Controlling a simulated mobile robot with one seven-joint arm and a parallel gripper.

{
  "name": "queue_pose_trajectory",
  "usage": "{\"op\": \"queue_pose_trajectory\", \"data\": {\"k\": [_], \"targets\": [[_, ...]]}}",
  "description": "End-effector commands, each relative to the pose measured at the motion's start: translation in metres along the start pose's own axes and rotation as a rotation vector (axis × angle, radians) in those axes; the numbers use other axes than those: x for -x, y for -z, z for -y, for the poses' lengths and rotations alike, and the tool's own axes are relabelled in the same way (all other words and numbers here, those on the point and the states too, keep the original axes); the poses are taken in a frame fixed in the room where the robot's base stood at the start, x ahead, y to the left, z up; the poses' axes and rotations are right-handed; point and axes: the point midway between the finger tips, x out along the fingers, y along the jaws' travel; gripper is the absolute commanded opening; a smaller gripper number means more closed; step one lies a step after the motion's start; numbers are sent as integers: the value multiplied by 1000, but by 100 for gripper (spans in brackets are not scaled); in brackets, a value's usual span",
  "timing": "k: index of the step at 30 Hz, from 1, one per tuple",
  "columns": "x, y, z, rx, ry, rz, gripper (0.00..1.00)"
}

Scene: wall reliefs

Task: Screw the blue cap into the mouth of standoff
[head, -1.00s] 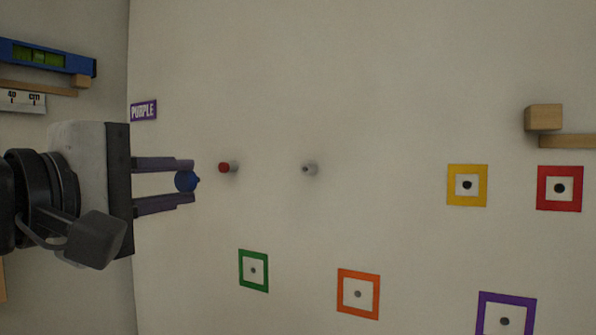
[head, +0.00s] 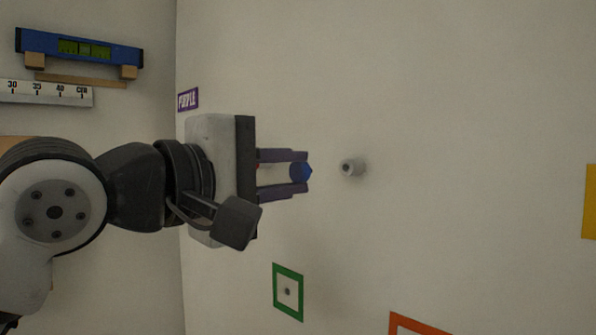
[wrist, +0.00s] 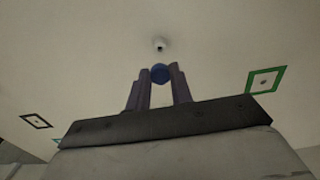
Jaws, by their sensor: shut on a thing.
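The blue cap (head: 300,172) is held between the fingertips of my gripper (head: 303,173), which is shut on it. It also shows in the wrist view (wrist: 160,73) at the end of the two fingers. The standoff (head: 353,167) is a small grey cylinder sticking out of the pale wall, with a dark mouth at its end. In the head view it is just right of the cap, with a gap between them. In the wrist view the standoff (wrist: 159,45) is straight beyond the cap. The red-capped standoff is almost wholly hidden behind my gripper.
A green square frame (head: 288,291) with a hole is lower on the wall, and an orange frame (head: 418,325) is cut off at the bottom. A purple label (head: 188,99), a blue level (head: 80,47) and a ruler (head: 45,93) are at left. The wall around the standoff is bare.

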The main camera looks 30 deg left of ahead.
Motion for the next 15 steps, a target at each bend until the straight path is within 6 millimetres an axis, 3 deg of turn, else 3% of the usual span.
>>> {"op": "queue_pose_trajectory", "data": {"k": [10,15], "targets": [[3,-3,1,-5,6,-6,1],[-11,-2,0,-4,9,-6,1]]}}
